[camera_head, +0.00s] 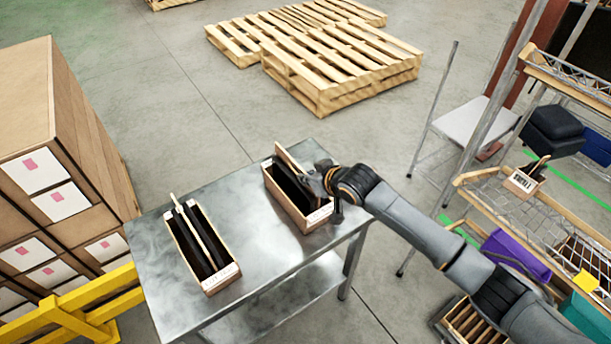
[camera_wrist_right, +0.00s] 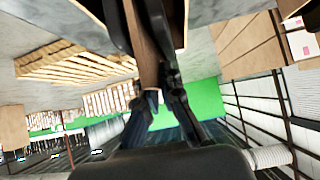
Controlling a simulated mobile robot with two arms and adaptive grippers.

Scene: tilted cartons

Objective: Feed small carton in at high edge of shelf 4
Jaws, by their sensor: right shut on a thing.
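A small open carton (camera_head: 298,215) with dark contents and a white label on its near end is at the back right of the metal table (camera_head: 262,262). My right gripper (camera_head: 318,180) is at its right side and shut on it. In the right wrist view a brown carton wall (camera_wrist_right: 148,45) runs between the dark fingers. I cannot tell whether the carton rests on the table or is just above it. A wire shelf rack (camera_head: 468,180) with wooden edges stands at the right; which level is shelf 4 cannot be read. My left gripper is not in view.
A second similar carton (camera_head: 218,282) lies on the table's left part. A labelled carton (camera_head: 523,182) sits on the rack, above a purple bin (camera_head: 512,250). Large stacked boxes (camera_head: 75,130) and a yellow barrier (camera_head: 75,318) stand left. Pallets (camera_head: 340,70) lie behind.

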